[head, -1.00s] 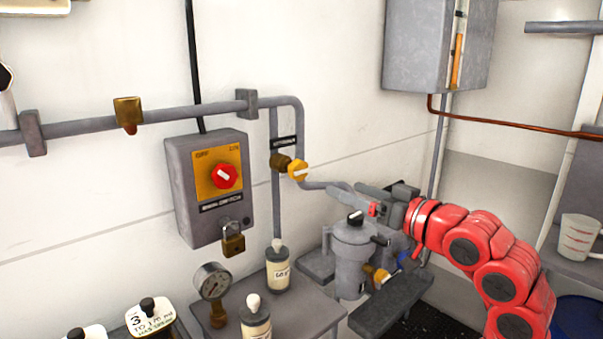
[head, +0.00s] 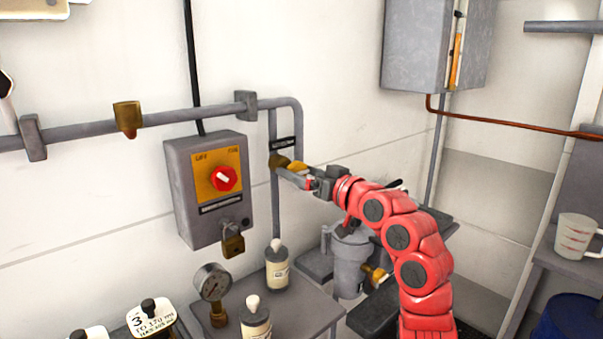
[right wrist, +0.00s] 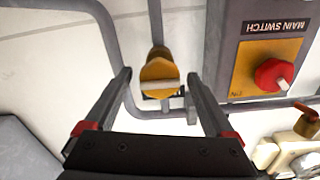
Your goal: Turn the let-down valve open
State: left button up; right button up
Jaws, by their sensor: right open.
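A brass valve (head: 279,160) with a yellow knob (head: 298,166) sits on the vertical grey pipe, under a small dark label that I cannot read. In the right wrist view the yellow knob (right wrist: 160,75) faces me, with a pale bar across it. My right gripper (head: 296,176) is at the knob, partly covering it in the head view. Its jaws are open, one finger on each side of the knob in the right wrist view, with gaps visible. I cannot tell how far the fingers reach past it. My left gripper is out of view.
The main switch box (head: 212,190) with a red knob and a padlock (head: 232,240) is left of the valve. A grey canister (head: 350,262) with a brass side valve (head: 379,276) stands below my right arm. A gauge (head: 213,283) and bottles (head: 277,268) stand on the bench.

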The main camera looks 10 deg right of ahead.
jog(key=c, duration=1.4)
jog(key=n+b, duration=0.2)
jog(key=b, duration=0.1)
jog(key=n+b, duration=0.1)
jog(key=shift+f+n, duration=0.25)
jog(key=shift+n, duration=0.15)
jog(key=n+b, duration=0.3)
jog(key=shift+n, duration=0.3)
jog(key=n+b, duration=0.1)
jog(key=n, duration=0.1)
jog(key=shift+r+n, duration=0.15)
jog(key=shift+n, duration=0.25)
jog(key=n+b, duration=0.1)
jog(key=n, duration=0.1)
jog(key=shift+n+b, duration=0.3)
jog(key=shift+b, duration=0.05)
jog(key=n+b, duration=0.1)
jog(key=n, duration=0.4)
